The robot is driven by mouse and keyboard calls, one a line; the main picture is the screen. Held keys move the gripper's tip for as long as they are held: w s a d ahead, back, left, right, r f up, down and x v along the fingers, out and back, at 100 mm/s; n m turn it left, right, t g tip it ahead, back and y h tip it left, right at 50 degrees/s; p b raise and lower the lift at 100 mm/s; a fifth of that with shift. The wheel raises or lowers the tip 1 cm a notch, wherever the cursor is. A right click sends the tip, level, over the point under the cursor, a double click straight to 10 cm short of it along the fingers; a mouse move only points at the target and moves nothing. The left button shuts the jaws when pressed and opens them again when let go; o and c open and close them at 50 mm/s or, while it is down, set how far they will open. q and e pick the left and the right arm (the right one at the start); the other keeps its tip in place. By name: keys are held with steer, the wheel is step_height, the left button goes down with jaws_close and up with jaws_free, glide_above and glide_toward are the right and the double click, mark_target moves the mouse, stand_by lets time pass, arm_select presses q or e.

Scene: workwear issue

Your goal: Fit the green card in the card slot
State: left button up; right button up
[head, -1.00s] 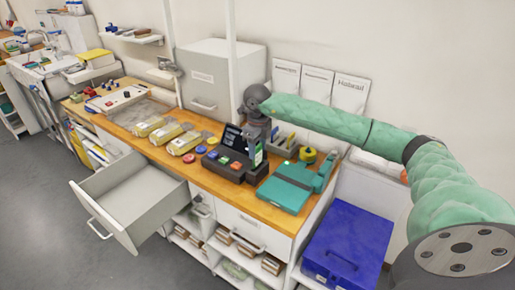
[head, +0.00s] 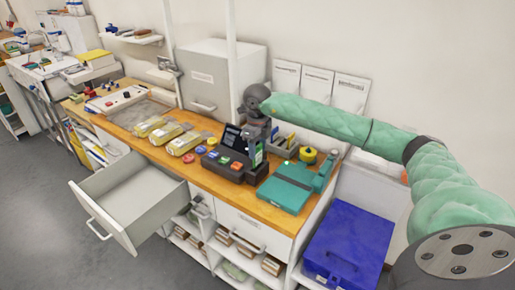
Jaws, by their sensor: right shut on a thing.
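The green card (head: 258,155) stands upright at the right side of the black card terminal (head: 232,166), which has a dark screen and coloured keys. My right gripper (head: 257,140) is above the card and shut on it, pointing down. The card slot itself is too small and too hidden by the gripper and card to make out. I cannot tell whether the card's lower edge is inside the slot. My left gripper is not in view.
A teal device (head: 287,187) stands right of the terminal, with a yellow-and-black roll (head: 308,155) behind it. Yellow packs (head: 184,143) lie to the left. An open drawer (head: 129,196) juts out in front. A blue box (head: 346,245) is at lower right.

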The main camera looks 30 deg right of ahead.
mark_target(258, 155)
steer(key=shift+f+b, duration=1.5)
steer(key=shift+f, duration=0.2)
stand_by(0.7)
stand_by(0.4)
steer(key=o, duration=1)
steer(key=shift+r, duration=0.15)
steer(key=shift+r+p, duration=1.15)
steer(key=shift+r, duration=3.25)
